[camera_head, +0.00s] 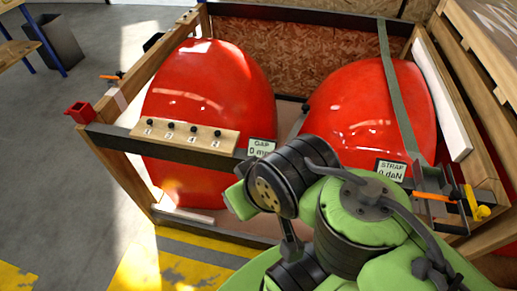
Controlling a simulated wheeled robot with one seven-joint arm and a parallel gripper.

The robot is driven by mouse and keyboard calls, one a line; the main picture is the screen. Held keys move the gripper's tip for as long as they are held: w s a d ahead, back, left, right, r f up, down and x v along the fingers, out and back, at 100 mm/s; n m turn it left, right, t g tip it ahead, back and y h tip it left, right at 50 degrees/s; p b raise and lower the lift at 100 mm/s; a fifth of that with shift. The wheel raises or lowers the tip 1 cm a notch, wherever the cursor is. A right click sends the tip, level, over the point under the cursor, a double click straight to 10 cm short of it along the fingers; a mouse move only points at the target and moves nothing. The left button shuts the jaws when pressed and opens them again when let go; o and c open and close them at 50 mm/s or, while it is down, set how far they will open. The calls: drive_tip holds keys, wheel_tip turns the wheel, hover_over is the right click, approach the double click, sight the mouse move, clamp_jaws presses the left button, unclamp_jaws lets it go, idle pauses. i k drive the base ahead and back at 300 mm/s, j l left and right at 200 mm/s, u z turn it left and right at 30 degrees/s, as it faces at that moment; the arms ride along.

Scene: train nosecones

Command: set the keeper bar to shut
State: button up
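A dark bar (215,158) runs across the front of an open wooden crate, with a red block (80,112) at its left end. I cannot tell for sure that this is the keeper bar. At the right end of the crate front are a dark metal bracket (432,180), an orange lever (433,196) and a yellow knob (478,205). Another small orange handle (109,77) is on the left side. My green arm covers the front middle of the crate and part of the bar. My gripper's fingers cannot be made out.
Two glossy red nosecones (208,105) (365,115) stand in the crate. A grey strap (392,85) crosses the right one. A wooden strip (190,138) carries black knobs. Signs reading GAP (261,149) and STRAP (390,171) hang in front.

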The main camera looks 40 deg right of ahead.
sight(305, 108)
drive_tip(key=z, duration=1.35)
